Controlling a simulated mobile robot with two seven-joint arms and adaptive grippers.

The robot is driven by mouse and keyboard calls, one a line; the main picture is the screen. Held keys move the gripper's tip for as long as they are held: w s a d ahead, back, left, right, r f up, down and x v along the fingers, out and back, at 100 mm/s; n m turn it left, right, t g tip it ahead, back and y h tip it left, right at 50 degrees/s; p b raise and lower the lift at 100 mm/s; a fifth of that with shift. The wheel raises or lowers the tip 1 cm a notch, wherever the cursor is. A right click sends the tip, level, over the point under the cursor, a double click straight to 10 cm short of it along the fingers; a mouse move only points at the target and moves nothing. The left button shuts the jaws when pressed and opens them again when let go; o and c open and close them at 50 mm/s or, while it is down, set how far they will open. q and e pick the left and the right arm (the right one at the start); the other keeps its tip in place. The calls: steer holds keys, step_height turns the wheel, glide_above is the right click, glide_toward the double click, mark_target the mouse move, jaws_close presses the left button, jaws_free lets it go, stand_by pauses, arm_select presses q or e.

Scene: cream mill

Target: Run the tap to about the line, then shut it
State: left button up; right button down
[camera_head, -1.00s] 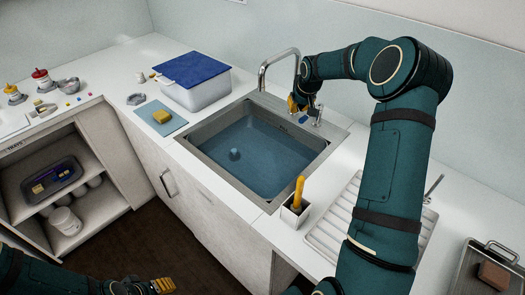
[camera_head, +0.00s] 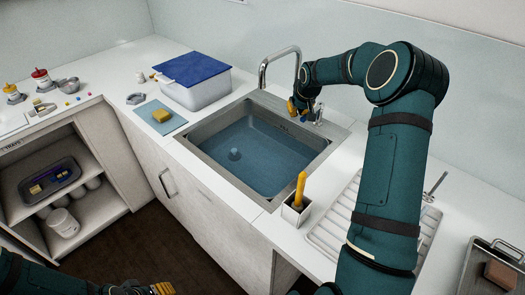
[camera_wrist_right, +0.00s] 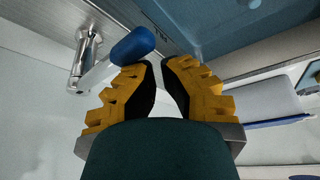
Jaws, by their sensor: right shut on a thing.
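The sink (camera_head: 190,140) holds blue-looking water (camera_head: 255,150) with a small round drain shape showing in it. A chrome tap spout (camera_head: 279,52) arches over its back edge; I cannot make out a stream or a fill line. The tap lever, with a blue end (camera_wrist_right: 133,45), sits on a chrome post (camera_wrist_right: 85,60) in the right wrist view. My right gripper (camera_head: 299,108) is at this lever, its yellow fingers (camera_wrist_right: 160,68) closed in, with the grip itself partly hidden. My left gripper (camera_head: 162,289) is low at the bottom edge, away from the sink, its fingers cut off.
A white tub with a blue lid (camera_head: 193,70) and a yellow sponge (camera_head: 161,115) on a blue mat stand left of the sink. A yellow-handled brush in a holder (camera_head: 296,214) stands at the front rim. A drying rack (camera_head: 325,235) lies to the right.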

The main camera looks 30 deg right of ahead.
mark_target(303, 117)
steer(key=shift+s+d+f, duration=0.1)
steer(key=shift+s+f, duration=0.65)
steer(key=shift+f, duration=0.25)
steer(key=shift+s+d, duration=0.15)
steer(key=shift+s, duration=0.35)
steer(key=shift+w, duration=0.35)
steer(key=r+p, duration=0.1)
steer(key=r, duration=0.1)
steer(key=w+r+p, duration=0.1)
steer(key=r, duration=0.1)
steer(key=shift+r+p, duration=0.35)
steer(key=shift+r, duration=0.05)
